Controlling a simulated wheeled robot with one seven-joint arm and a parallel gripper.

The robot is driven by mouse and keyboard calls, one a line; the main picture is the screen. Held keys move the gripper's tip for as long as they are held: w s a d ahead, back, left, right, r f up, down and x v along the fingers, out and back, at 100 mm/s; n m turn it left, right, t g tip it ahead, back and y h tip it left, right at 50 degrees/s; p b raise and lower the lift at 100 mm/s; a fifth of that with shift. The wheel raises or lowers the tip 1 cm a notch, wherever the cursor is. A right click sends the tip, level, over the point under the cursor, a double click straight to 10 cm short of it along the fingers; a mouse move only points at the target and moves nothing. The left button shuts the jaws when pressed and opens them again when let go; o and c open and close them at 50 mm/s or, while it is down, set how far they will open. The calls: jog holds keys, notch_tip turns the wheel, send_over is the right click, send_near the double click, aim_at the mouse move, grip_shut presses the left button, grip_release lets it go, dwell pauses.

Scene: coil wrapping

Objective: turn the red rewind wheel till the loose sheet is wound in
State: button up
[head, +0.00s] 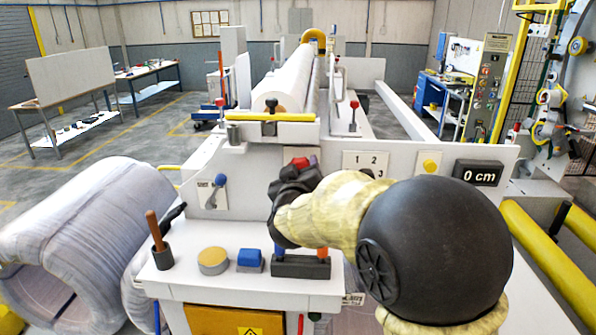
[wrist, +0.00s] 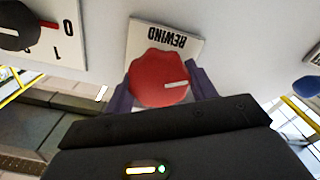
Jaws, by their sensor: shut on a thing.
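In the wrist view a white mark on the wheel points to the right. My gripper (wrist: 160,92) is shut on the wheel, with one dark finger on each side of it. In the head view my gripper (head: 296,180) is at the panel, and only a bit of the red wheel (head: 312,160) shows past it. A display (head: 478,173) on the panel reads 0 cm. I cannot make out the loose sheet; a long white roll (head: 285,85) lies behind the panel.
A shelf in front of the panel holds a brown-handled tool in a cup (head: 157,240), a yellow disc (head: 213,261), a blue block (head: 250,258) and a dark rack (head: 300,266). Large wrapped coils (head: 80,230) stand at the left. A numbered dial (wrist: 22,28) sits beside the wheel.

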jog(key=shift+f, duration=0.1)
jog(key=shift+f+m+b, duration=0.1)
jog(key=shift+m+b, duration=0.9)
jog(key=shift+b, duration=0.2)
jog(key=m+b, duration=0.4)
jog(key=shift+d+m, duration=0.1)
jog(key=shift+m, duration=0.2)
jog(key=m+b, duration=0.4)
jog(key=m, duration=0.2)
jog(key=shift+d+b, duration=0.15)
jog(key=shift+b, duration=0.25)
jog(key=m+b, duration=0.3)
jog(key=m, duration=0.2)
jog(key=shift+f+m+b, duration=0.15)
jog(key=shift+m+b, duration=0.15)
jog(key=m+b, duration=0.2)
jog(key=m, duration=0.3)
jog(key=shift+d+b, duration=0.1)
jog(key=shift+b, duration=0.3)
